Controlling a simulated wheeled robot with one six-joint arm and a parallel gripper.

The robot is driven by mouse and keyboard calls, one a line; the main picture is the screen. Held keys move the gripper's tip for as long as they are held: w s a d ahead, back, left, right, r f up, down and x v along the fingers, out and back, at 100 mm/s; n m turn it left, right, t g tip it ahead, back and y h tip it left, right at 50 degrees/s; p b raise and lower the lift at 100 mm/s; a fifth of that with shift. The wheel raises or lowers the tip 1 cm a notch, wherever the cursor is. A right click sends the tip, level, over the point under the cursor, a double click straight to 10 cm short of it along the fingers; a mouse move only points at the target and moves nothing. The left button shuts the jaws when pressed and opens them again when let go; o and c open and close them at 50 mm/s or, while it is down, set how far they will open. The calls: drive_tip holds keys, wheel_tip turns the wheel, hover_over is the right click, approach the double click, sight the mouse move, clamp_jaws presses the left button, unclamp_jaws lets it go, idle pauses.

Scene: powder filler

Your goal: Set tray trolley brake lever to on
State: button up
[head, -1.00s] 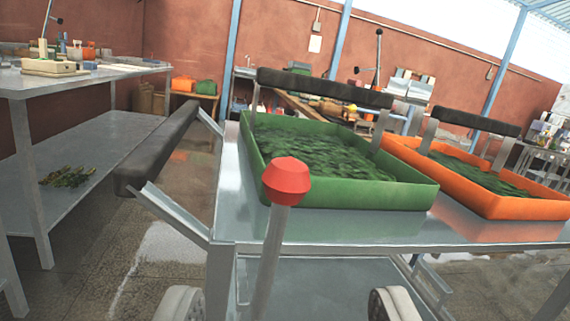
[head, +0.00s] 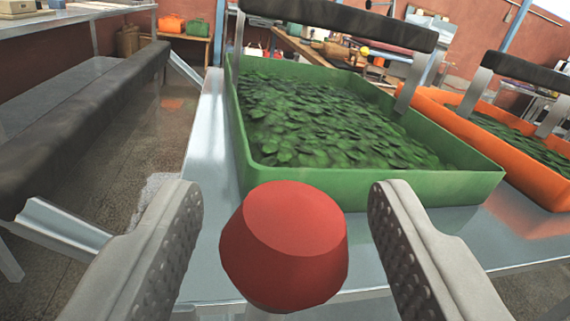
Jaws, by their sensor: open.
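The brake lever's red knob (head: 285,245) stands upright in the low middle of the head view, at the near edge of the tray trolley (head: 204,135). Its pale shaft below is almost wholly hidden by the knob. My gripper (head: 285,230) is open, with one ridged pad on each side of the knob. A visible gap lies between the knob and each finger, and I cannot tell how deep the knob sits between them.
A green tray (head: 400,185) of leaves with a dark-handled bar stands on the trolley just beyond the knob. An orange tray (head: 545,190) stands to its right. The trolley's dark push handle (head: 75,125) runs along the left. A workbench (head: 90,12) is behind it.

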drive_tip(key=shift+w, duration=0.4)
clamp_jaws()
drive_tip(key=shift+a, duration=0.1)
